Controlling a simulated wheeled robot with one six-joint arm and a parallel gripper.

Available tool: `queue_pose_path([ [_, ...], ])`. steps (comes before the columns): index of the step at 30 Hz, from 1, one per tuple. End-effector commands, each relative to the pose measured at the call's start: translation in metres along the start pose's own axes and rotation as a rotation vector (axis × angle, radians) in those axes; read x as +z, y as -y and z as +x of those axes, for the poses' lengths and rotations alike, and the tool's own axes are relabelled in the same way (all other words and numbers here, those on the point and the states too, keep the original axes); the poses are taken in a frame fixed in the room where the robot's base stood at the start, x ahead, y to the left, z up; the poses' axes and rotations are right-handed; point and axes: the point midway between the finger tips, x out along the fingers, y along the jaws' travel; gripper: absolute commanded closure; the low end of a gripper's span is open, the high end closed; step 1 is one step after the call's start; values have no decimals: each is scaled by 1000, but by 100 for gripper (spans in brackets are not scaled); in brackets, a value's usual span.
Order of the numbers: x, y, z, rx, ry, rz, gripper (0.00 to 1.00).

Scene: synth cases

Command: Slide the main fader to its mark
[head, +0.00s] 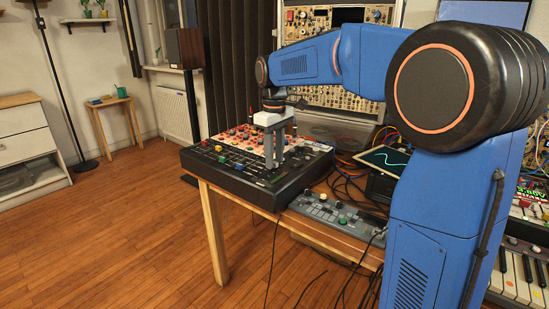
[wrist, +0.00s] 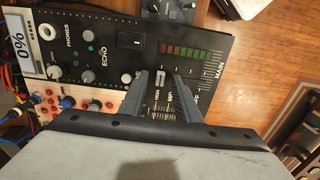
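A black mixing console (head: 228,173) with coloured fader caps lies on the wooden table in the head view. My gripper (head: 273,160) points down over its right part. In the wrist view my gripper (wrist: 161,76) shows two dark fingers with a gap between their tips. A small light fader cap (wrist: 162,75) shows in that gap, and I cannot tell whether either finger touches it. The word MAIN is printed on the black panel (wrist: 215,60) right of the fingers. A display (wrist: 23,40) reads 0%. The fader's mark cannot be made out.
A small grey controller (head: 335,213) lies in front of the console at the table edge. Cables and a screen (head: 388,158) stand to the right. In the wrist view, knobs and patch cables (wrist: 70,102) lie at the left. Open wooden floor (head: 130,230) is at left.

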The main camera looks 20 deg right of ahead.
Motion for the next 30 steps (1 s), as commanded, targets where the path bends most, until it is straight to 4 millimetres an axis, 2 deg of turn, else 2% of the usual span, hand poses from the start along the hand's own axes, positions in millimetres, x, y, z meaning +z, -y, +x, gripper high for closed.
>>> queue_pose_path([
  [10,0,0,4,0,1,0,70],
  [11,0,0,4,0,1,0,75],
  [14,0,0,4,0,1,0,99],
  [21,0,2,4,0,0,-1,100],
  [23,0,8,3,0,0,-1,100],
  [30,0,51,3,0,-1,-4,100],
])
